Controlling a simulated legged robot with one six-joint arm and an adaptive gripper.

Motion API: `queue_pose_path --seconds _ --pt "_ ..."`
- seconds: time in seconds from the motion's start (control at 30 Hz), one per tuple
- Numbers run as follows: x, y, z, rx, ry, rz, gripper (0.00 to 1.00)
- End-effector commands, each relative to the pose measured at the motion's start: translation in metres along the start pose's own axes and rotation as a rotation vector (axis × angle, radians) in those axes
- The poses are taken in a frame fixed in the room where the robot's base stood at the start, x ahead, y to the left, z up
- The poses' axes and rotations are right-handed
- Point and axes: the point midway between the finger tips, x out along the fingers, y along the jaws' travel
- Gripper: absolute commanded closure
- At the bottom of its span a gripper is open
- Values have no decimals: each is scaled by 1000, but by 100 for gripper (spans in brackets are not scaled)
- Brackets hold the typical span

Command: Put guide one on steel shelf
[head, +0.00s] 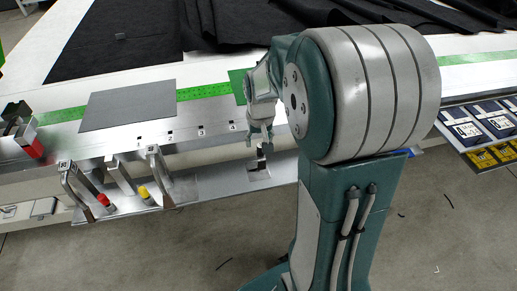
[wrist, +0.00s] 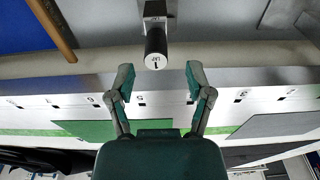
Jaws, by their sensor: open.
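A dark cylinder with a white end marked 1 (wrist: 156,48), seemingly guide one, stands out from a block on a grey surface in the wrist view.
A red-capped piece (head: 103,200) and a yellow-capped piece (head: 143,192) are by the brackets. A grey sheet (head: 128,108) and black cloth (head: 115,40) lie on the table. Blue boxes (head: 467,130) stand on a rack at right. The ledge between brackets and gripper is mostly clear.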

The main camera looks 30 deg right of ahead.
Motion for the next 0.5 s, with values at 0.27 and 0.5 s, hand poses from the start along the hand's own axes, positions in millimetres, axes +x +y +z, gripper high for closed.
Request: queue_pose_path --seconds 0.27,0.5 --pt "-49 0 -1 0 3 0 33" --pt "-70 -7 8 -16 23 -2 33"
